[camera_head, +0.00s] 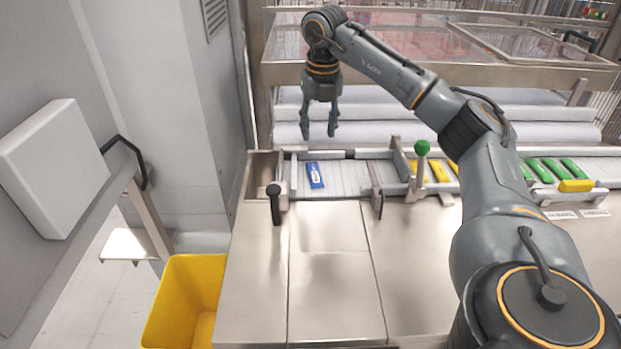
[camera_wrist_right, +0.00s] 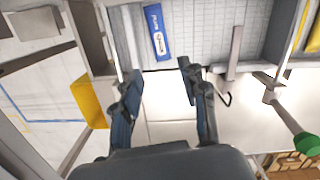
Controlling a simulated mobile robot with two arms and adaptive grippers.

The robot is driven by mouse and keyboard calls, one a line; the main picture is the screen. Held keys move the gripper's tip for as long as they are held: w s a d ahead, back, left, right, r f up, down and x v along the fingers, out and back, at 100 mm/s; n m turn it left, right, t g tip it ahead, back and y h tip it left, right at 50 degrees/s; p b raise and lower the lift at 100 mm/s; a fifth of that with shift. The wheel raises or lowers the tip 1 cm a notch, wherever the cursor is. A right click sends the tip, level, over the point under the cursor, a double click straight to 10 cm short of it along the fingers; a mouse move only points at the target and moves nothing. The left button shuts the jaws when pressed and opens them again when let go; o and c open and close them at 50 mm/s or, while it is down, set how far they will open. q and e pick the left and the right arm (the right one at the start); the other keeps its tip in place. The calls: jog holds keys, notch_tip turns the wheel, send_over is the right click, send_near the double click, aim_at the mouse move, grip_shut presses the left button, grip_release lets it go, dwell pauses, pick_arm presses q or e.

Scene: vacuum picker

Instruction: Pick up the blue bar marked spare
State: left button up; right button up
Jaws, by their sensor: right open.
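A blue bar (camera_head: 315,175) with a white label lies alone on the light ribbed tray surface, in the left section behind the steel bench. The label's writing is too small to read for sure. My left gripper is in neither view.
A black-knobbed lever (camera_head: 274,192) and a green-knobbed lever (camera_head: 422,148) stand at the tray's front. Yellow bars (camera_head: 439,171) and green bars (camera_head: 553,169) lie to the right. A yellow bin (camera_head: 185,300) stands at lower left. The steel bench (camera_head: 325,265) is clear.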

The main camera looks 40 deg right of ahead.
send_over(314, 173)
jog(key=s, duration=0.2)
notch_tip(314, 173, down, 8)
jog(key=shift+w+a+r, duration=0.1)
jog(key=shift+w+a, duration=0.05)
jog(key=f, duration=0.1)
jog(key=w+f, duration=0.1)
jog(key=f, duration=0.3)
jog(key=shift+w+d+f+p, duration=0.25)
jog(key=shift+w+p, duration=0.05)
jog(key=shift+p, duration=0.05)
jog(key=c, duration=0.9)
